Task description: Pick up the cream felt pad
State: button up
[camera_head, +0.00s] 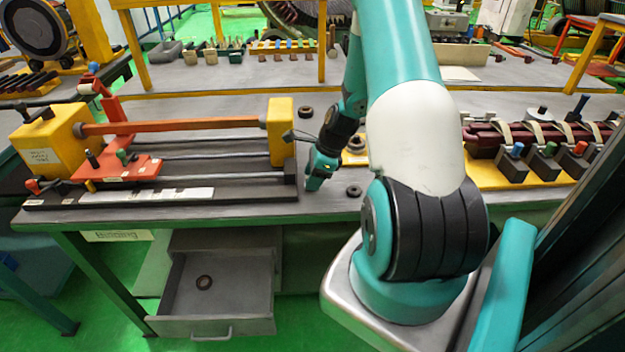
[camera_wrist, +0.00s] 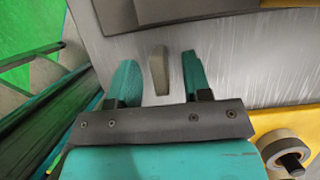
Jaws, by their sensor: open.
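The cream felt pad (camera_wrist: 159,72) is a small, narrow beige-grey block in the wrist view. It lies on the grey metal bench top between the two teal fingers of my gripper (camera_wrist: 161,62), with a visible gap on each side. My gripper is open and neither finger seems to touch the pad. How far the fingertips are above the bench is hard to tell. In the head view my gripper (camera_head: 318,175) is low over the bench, just right of the winding fixture (camera_head: 282,140). The pad cannot be made out there.
A cream roll (camera_wrist: 285,152) sits right of my gripper in the wrist view. A dark ring (camera_head: 354,191) lies near the bench's front edge, another (camera_head: 306,112) behind. An open drawer (camera_head: 222,300) hangs below. A coil rack (camera_head: 535,140) stands to the right.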

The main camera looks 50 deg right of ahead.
jog(key=shift+w+a+f, duration=0.1)
jog(key=shift+f, duration=0.2)
grip_shut()
jog(key=shift+r, duration=0.1)
